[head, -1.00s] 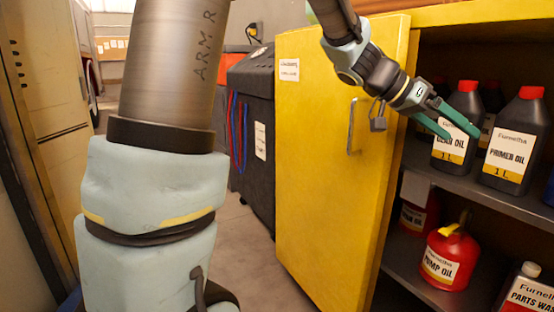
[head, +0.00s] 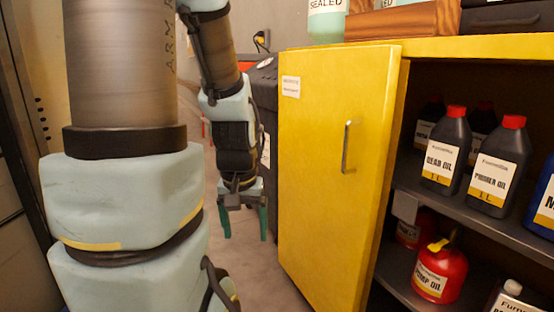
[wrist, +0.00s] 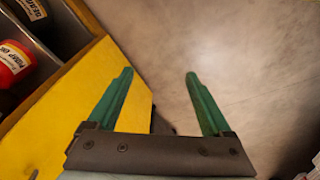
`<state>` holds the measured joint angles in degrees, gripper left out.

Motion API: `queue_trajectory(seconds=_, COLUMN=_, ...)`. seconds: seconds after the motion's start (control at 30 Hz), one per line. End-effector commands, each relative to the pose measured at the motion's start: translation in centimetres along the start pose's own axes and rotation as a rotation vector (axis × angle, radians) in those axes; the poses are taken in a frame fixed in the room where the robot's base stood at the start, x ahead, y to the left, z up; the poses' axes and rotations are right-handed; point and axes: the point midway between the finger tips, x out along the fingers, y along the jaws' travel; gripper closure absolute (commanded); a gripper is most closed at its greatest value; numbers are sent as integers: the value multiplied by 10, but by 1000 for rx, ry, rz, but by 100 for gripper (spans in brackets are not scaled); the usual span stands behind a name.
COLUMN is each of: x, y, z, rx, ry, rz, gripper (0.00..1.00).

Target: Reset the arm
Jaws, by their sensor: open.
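My gripper (head: 244,222) hangs with its green fingers pointing down, to the left of the yellow cabinet door (head: 335,160) in the head view. It is open and empty. In the wrist view the two green fingers (wrist: 158,95) are spread apart over bare floor, with the yellow door (wrist: 100,100) close on the left.
The yellow cabinet stands open on the right. Its upper shelf holds black gear oil (head: 444,150) and primer oil (head: 498,165) bottles. A red pump oil can (head: 440,268) stands on the lower shelf. Bare floor (wrist: 230,60) lies below my gripper. A dark cart (head: 264,100) stands behind it.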

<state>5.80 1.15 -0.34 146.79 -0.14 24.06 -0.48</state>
Motion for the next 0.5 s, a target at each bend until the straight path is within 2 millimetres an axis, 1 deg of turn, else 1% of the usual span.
queue_trajectory(seconds=0.03, x=-23, y=0, z=-3, rx=1, ry=0, rz=0, gripper=16)
queue_trajectory(seconds=0.17, x=-56, y=1, z=-8, rx=2, ry=0, rz=1, gripper=16)
queue_trajectory(seconds=0.2, x=-69, y=1, z=-10, rx=2, ry=0, rz=1, gripper=16)
queue_trajectory(seconds=0.4, x=-130, y=1, z=-19, rx=3, ry=-1, rz=1, gripper=16)
queue_trajectory(seconds=0.5, x=-154, y=1, z=-22, rx=3, ry=-1, rz=1, gripper=16)
